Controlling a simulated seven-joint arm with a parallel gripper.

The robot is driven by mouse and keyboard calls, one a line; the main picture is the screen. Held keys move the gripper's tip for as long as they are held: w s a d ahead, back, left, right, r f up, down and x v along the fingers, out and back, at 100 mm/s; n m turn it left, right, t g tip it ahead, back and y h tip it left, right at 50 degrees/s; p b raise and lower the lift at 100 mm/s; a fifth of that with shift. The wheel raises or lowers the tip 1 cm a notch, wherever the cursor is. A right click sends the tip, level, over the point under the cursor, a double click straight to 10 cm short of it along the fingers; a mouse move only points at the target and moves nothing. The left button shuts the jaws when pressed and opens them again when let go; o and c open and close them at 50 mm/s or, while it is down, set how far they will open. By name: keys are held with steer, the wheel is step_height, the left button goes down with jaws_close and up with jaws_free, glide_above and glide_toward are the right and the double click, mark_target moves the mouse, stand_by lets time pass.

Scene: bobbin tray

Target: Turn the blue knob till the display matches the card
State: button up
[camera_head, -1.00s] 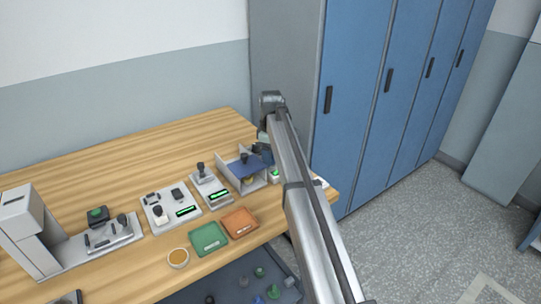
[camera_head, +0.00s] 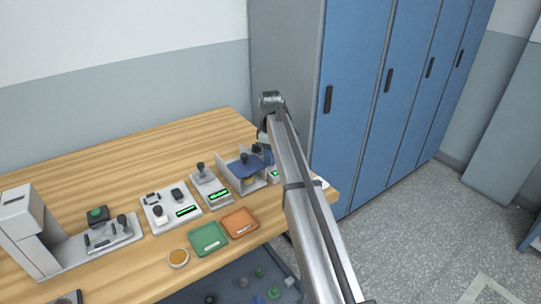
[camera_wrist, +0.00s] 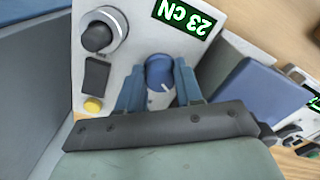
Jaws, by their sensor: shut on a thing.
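The blue knob (camera_wrist: 159,73) stands on a light grey panel (camera_wrist: 140,20) in the wrist view, with a white pointer line on its top. My gripper (camera_wrist: 158,85) is shut on it, with one blue finger on each side. The display (camera_wrist: 185,14) on the same panel shows green characters that look like 23 cN, tilted in this view. In the head view my gripper (camera_head: 268,155) is at the right end of the table, and my arm hides most of the panel. I cannot make out the card's reading in either view.
A black knob (camera_wrist: 97,37) on a white dial, a black rocker (camera_wrist: 96,76) and a yellow button (camera_wrist: 92,105) sit beside the blue knob. A blue-topped fixture (camera_head: 243,169) stands close on the left in the head view. Green (camera_head: 208,238) and orange (camera_head: 239,223) trays lie in front.

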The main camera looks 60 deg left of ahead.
steer(key=m, duration=0.6)
steer(key=shift+m, duration=0.3)
steer(key=m, duration=0.5)
stand_by(0.5)
steer(key=o, duration=1)
steer(key=shift+s, duration=0.1)
steer(key=shift+o, duration=0.2)
step_height(320, 180, up, 14)
steer(key=shift+f, duration=0.1)
stand_by(0.4)
